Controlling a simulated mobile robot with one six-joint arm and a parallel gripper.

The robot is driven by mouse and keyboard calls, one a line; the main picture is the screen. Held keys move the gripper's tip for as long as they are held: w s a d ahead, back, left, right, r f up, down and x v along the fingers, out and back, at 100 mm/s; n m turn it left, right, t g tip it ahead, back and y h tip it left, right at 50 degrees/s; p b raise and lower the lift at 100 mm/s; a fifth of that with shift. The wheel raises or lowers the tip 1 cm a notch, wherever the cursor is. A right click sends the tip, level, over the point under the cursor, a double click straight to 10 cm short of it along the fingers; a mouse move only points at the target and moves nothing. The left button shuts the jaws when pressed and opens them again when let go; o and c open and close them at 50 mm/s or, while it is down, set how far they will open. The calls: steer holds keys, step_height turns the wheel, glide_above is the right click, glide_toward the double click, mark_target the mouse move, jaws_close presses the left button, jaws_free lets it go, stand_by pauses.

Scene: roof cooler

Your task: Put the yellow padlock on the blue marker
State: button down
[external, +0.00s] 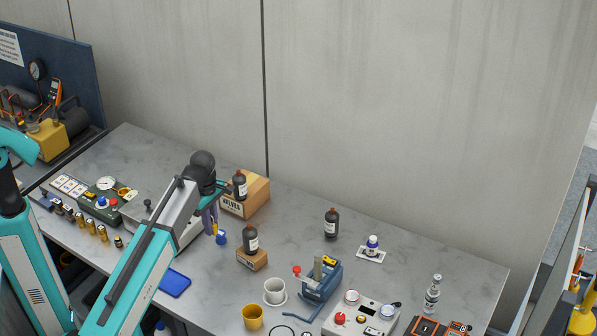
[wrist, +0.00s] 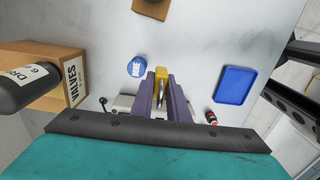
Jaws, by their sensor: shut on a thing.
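The yellow padlock (wrist: 161,75) is between the purple fingers of my gripper (wrist: 162,95), which is shut on it. In the external view my gripper (external: 211,222) points down over the bench, with a bit of the yellow padlock (external: 215,229) showing at its tips. A round blue marker (wrist: 136,67) with white lettering lies flat just left of the padlock in the wrist view. In the external view the blue marker (external: 221,239) lies right beside and below the fingertips. The padlock looks apart from it; its height above the bench is hard to tell.
A blue square tray (external: 174,282) lies nearer the front edge. A VALVES box (external: 257,194) with a dark bottle (external: 240,185) stands behind my gripper. Another bottle (external: 251,240) on a small box (external: 252,259) stands to the right. A white cup (external: 274,290) stands farther right.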

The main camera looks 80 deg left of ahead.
mark_target(220, 233)
steer(key=shift+w+a+f+p, duration=0.1)
steer(key=shift+w+a+p, duration=0.15)
steer(key=shift+w+a, duration=0.45)
steer(key=shift+w+a+f+p, duration=0.15)
steer(key=shift+w+a, duration=0.3)
steer(key=shift+a, duration=0.45)
steer(key=shift+w+a, duration=0.3)
steer(key=shift+a, duration=0.1)
steer(key=shift+d+f+p, duration=0.1)
steer(key=shift+f+p, duration=0.25)
steer(key=shift+p, duration=0.15)
steer(key=shift+f+p, duration=0.5)
steer(key=shift+f, duration=0.9)
steer(key=shift+f, duration=0.2)
steer(key=c, duration=1.7)
jaws_free()
steer(key=shift+r, duration=0.25)
